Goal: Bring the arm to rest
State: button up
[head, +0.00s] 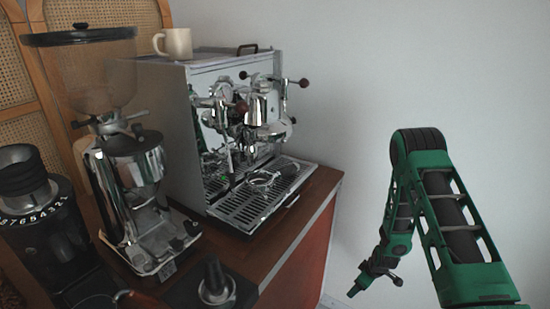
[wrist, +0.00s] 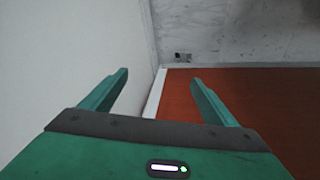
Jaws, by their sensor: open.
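My green arm stands at the right in the head view, bent at a high elbow, with its forearm hanging down. My gripper (head: 354,293) is low, to the right of the wooden coffee cart (head: 308,238) and apart from it. In the wrist view my gripper (wrist: 158,82) shows two teal fingers spread wide, with nothing between them. The fingers point toward a pale wall and the cart's red-brown side panel (wrist: 260,95).
An espresso machine (head: 180,140) with a cup (head: 178,43) on top stands on the cart. A grinder (head: 130,165) and a black device (head: 50,235) stand to its left. A tamper (head: 215,282) is near the front. The space right of the cart is clear before a bare wall (head: 430,60).

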jog(key=s+d+r+m+g+h, duration=0.1)
jog(key=s+d+r+m, duration=0.2)
jog(key=r, duration=0.8)
jog(key=s+d+r+m, duration=0.2)
jog(key=s+d+r, duration=0.15)
jog(key=r, duration=0.75)
jog(key=s+d+r+m+g+h, duration=0.1)
jog(key=s+d+r+m, duration=0.2)
jog(key=r, duration=0.9)
jog(key=s+a+r+m, duration=0.1)
jog(key=s+r+m, duration=0.1)
jog(key=s+r, duration=0.3)
jog(key=s+a+r+m+g+y, duration=0.1)
jog(key=s+r, duration=0.4)
jog(key=s, duration=0.9)
jog(key=s+a+r+m, duration=0.1)
jog(key=s+r+m, duration=0.2)
jog(key=s, duration=0.6)
notch_tip(320, 180, up, 2)
jog(key=shift+s+a+r+m+g, duration=0.1)
jog(key=shift+s+a+m+g, duration=0.05)
jog(key=shift+s+m+g, duration=0.15)
